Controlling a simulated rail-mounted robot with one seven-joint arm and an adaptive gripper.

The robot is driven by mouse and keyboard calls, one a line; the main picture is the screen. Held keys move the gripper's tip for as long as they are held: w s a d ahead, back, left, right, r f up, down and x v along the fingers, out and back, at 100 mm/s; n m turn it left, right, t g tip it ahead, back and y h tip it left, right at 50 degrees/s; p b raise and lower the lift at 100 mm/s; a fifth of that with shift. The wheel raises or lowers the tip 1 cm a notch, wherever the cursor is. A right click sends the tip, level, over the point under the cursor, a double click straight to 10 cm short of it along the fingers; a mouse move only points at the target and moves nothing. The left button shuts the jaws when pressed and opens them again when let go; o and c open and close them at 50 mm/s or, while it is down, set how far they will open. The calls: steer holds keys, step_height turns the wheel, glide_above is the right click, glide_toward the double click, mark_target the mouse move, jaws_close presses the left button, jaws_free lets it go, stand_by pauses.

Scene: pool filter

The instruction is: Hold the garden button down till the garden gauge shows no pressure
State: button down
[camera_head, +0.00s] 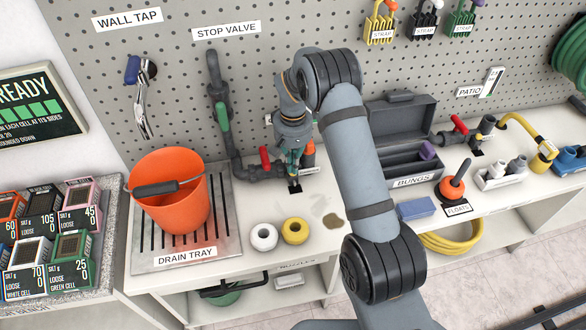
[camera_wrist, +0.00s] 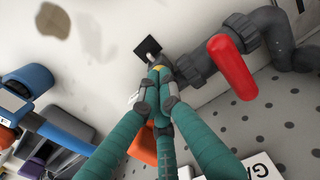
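My gripper (camera_head: 292,172) points down at the bench beside the grey pipe, and its teal fingers meet at the tips in the wrist view (camera_wrist: 162,84). A small yellow spot (camera_wrist: 160,68) shows right at the fingertips; I cannot tell whether it is part of the button. A black square plate (camera_wrist: 148,48) lies just beyond the tips, and it also shows in the head view (camera_head: 294,187). A label starting "GA" (camera_wrist: 262,168) is partly in the wrist view. The garden gauge is not readable; my arm covers much of that board area. Contact with the button is unclear.
A red lever (camera_wrist: 232,65) on the grey pipe (camera_head: 265,172) stands close to my fingers. An orange bucket (camera_head: 170,205) stands on the drain tray (camera_head: 145,258) at left. White tape (camera_head: 264,237) and yellow tape (camera_head: 295,231) lie in front. The patio gauge (camera_head: 491,82) is at right.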

steer(key=shift+r+p, duration=2.55)
steer(key=shift+r, duration=1)
step_height(320, 180, up, 12)
step_height(320, 180, down, 16)
steer(key=b, duration=0.3)
steer(key=shift+f, duration=0.25)
steer(key=shift+w+r, duration=0.1)
